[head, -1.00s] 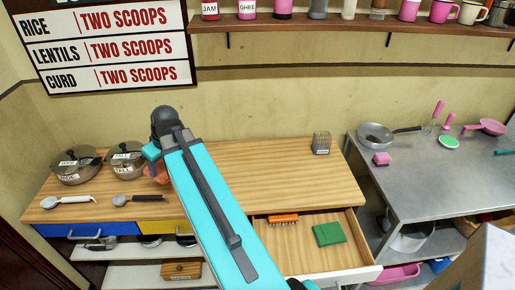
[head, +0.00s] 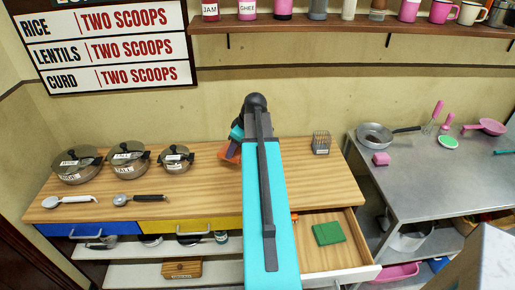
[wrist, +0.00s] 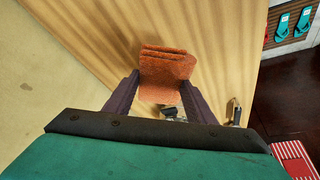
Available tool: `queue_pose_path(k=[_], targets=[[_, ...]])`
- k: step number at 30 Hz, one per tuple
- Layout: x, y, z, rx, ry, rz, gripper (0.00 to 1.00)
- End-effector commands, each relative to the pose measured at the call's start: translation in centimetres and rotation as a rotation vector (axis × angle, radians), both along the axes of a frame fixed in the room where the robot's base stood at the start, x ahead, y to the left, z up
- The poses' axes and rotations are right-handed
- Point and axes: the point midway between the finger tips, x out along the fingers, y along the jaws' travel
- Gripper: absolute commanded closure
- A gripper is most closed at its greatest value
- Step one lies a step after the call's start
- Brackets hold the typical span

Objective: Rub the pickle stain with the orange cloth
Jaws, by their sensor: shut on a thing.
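My gripper (wrist: 160,93) is shut on the orange cloth (wrist: 167,70), which is folded and sticks out past the fingers over the wooden counter (wrist: 215,40). In the head view the orange cloth (head: 230,152) hangs below the teal end of my arm, above the back middle of the counter (head: 330,185). I cannot tell whether the cloth touches the wood. I cannot make out a pickle stain in either view; my arm hides part of the counter.
Several lidded pots, including one (head: 176,159), stand at the counter's left, with a white spoon (head: 70,201) and a black-handled spoon (head: 138,199) in front. A wire holder (head: 321,143) stands at the back right. An open drawer (head: 345,256) holds a green cloth (head: 328,233).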

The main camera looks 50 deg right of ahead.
Motion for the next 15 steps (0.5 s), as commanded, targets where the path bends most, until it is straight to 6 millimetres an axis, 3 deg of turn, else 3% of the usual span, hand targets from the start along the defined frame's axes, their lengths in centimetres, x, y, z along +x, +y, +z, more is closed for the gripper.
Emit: queue_pose_path(k=[1,6,15], targets=[[-0.9,-1.6,-0.2,0.001,0.000,-0.002,0.71],[-3.7,-5.1,-0.7,0.001,-0.001,0.012,0.71],[-6.0,-7.3,-1.2,0.000,-0.001,0.026,0.71]])
